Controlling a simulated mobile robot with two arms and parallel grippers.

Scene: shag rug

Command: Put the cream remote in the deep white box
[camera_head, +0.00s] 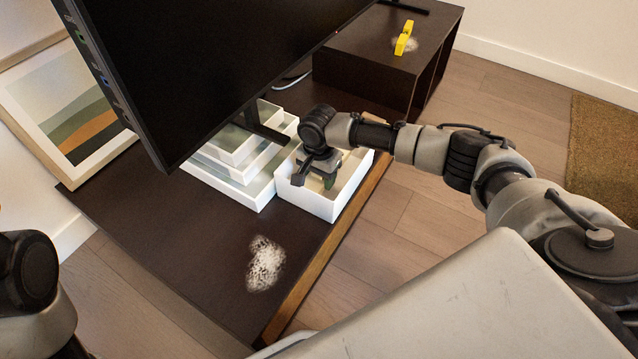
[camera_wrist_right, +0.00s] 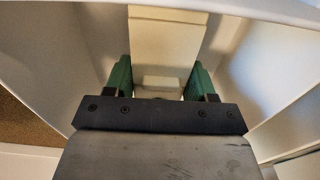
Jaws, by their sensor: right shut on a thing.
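The deep white box (camera_head: 323,207) stands open on the dark low table, near its right edge. My right gripper (camera_head: 319,180) reaches down into the box's opening, with its fingers below the rim level. In the right wrist view the gripper's green fingers (camera_wrist_right: 160,76) are on either side of the cream remote (camera_wrist_right: 165,42), shut on it. The box's walls (camera_wrist_right: 62,50) surround gripper and remote there. I cannot tell whether the remote touches the box floor. In the head view the remote is not discernible. My left gripper is out of view; only part of the left arm shows.
White stacked trays (camera_head: 237,185) stand left of the box. A large black screen (camera_head: 210,60) overhangs them. A whitish fuzzy patch (camera_head: 265,263) lies on the dark table (camera_head: 185,240). A yellow object (camera_head: 405,38) stands on a dark cabinet (camera_head: 350,50) behind.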

